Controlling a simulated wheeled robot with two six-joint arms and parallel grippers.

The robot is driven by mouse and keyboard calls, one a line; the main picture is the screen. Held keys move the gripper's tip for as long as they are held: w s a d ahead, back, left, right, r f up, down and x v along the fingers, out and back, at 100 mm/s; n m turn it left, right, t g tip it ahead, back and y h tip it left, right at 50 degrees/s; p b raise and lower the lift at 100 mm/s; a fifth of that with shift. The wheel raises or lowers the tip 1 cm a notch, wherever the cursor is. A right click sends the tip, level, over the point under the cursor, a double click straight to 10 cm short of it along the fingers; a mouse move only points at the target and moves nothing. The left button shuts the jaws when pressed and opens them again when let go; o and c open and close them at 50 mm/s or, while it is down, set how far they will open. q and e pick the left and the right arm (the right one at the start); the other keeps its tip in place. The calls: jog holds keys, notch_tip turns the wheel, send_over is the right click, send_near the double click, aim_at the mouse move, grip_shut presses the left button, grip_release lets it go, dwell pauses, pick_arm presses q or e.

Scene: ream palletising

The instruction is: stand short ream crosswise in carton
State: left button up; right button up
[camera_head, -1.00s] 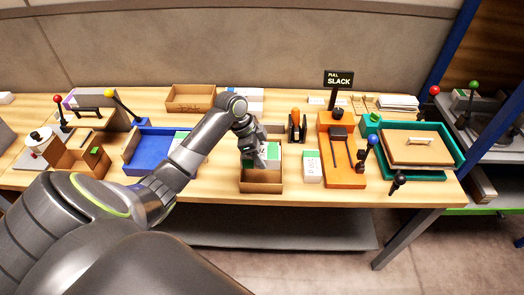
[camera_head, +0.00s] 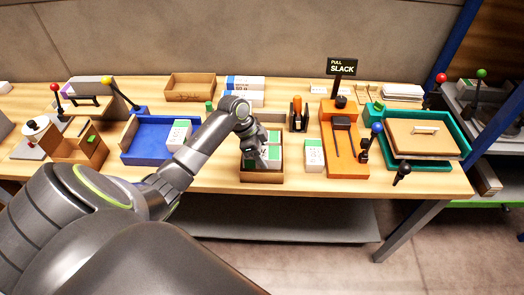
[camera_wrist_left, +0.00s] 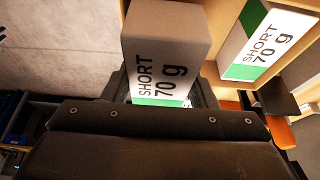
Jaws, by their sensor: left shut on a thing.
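The open brown carton (camera_head: 262,177) stands near the front edge of the bench in the head view. My left gripper (camera_head: 258,143) is over it, shut on a short ream (camera_head: 270,160). The held ream is white and green and shows inside the carton's outline; whether it touches the bottom is hidden. In the left wrist view the held ream (camera_wrist_left: 165,45) reads "SHORT 70 g" and sits between the fingers, whose tips are mostly hidden. My right gripper is not in view.
Another short ream (camera_head: 313,155) stands just right of the carton. Further right is an orange fixture (camera_head: 345,160). A blue tray (camera_head: 140,155) with a white-green ream (camera_head: 179,133) is left. An empty brown box (camera_head: 190,90) lies behind.

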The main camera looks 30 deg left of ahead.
pick_arm(q)
jog(key=o, duration=1.3)
jog(key=b+v, duration=0.3)
jog(key=v, duration=1.4)
jog(key=shift+r, duration=0.2)
jog(key=shift+d+f, duration=0.1)
